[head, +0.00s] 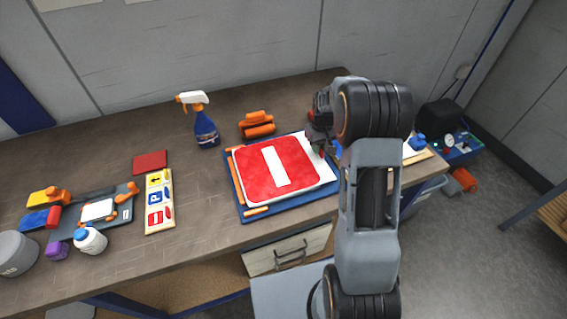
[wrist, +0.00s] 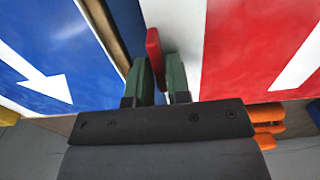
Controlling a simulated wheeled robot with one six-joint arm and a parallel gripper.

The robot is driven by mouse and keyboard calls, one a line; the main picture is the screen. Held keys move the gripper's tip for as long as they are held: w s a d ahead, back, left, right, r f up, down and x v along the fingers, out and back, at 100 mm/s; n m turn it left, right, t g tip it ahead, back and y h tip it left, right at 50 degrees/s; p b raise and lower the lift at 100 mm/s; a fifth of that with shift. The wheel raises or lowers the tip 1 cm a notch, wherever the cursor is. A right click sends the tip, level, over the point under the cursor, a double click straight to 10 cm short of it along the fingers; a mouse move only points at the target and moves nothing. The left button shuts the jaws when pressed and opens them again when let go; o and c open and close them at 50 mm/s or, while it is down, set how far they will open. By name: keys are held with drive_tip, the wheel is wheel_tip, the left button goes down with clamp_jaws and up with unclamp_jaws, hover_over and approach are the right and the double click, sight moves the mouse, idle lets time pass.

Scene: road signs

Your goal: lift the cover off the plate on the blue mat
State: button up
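A red square sign plate (head: 268,171) with a white bar lies on the blue mat (head: 290,209) on the bench. A white sheet (head: 327,172) shows past its right edge; I cannot tell whether it is the cover. My gripper (head: 319,150) is at the plate's upper right corner, partly hidden by my arm. In the wrist view, the two green fingers (wrist: 161,78) are close together with a small red tab (wrist: 154,48) between them. Whether they press on it is unclear. The red and white plate (wrist: 245,50) is right of them.
An orange tool (head: 257,124) and a spray bottle (head: 205,125) stand behind the mat. A sign strip (head: 159,202) and a dark tray (head: 115,212) with tools lie left. A blue surface with a white arrow (wrist: 45,85) is left in the wrist view. Some bench between strip and mat is clear.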

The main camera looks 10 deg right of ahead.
clamp_jaws()
